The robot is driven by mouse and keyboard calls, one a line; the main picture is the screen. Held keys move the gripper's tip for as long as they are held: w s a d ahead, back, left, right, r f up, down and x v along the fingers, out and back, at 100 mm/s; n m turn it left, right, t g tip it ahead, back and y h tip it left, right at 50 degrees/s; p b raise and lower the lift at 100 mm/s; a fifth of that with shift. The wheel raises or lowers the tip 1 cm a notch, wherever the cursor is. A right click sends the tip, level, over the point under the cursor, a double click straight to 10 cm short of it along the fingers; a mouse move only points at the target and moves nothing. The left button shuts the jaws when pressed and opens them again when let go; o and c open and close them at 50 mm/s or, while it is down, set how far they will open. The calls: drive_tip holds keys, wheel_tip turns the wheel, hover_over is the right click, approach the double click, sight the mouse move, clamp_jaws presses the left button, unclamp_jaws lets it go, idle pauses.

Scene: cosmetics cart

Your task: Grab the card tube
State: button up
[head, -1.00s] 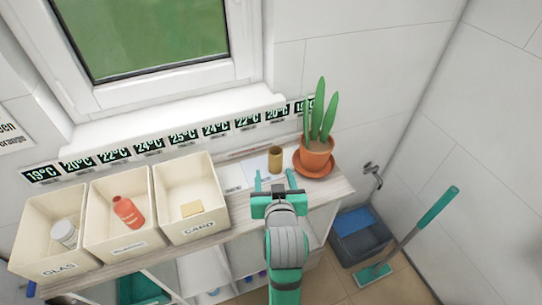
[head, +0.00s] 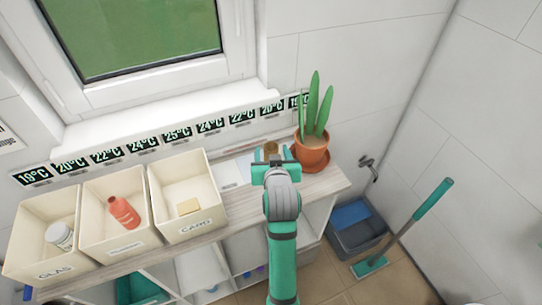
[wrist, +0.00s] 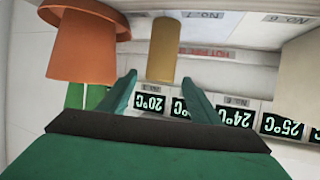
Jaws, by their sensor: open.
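The card tube (head: 271,147) is a short tan-brown cylinder standing upright on the shelf top, left of the potted plant. In the head view its lower part is hidden behind my gripper (head: 272,157). In the wrist view the tube (wrist: 163,48) shows beyond the fingers, roughly between the two green fingertips (wrist: 160,84). My gripper is open, with its fingers on either side of the tube's line. I cannot tell whether the tube is fully between the fingers; nothing is held.
A potted plant (head: 312,152) stands close on the right. Bins labelled GLAS (head: 40,272), a middle one (head: 112,248) with a red bottle, and CARD (head: 195,227) stand left. The window wall is behind.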

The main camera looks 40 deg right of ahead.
drive_tip(key=shift+x, duration=0.9)
drive_tip(key=shift+r, duration=0.1)
drive_tip(key=c, duration=1.4)
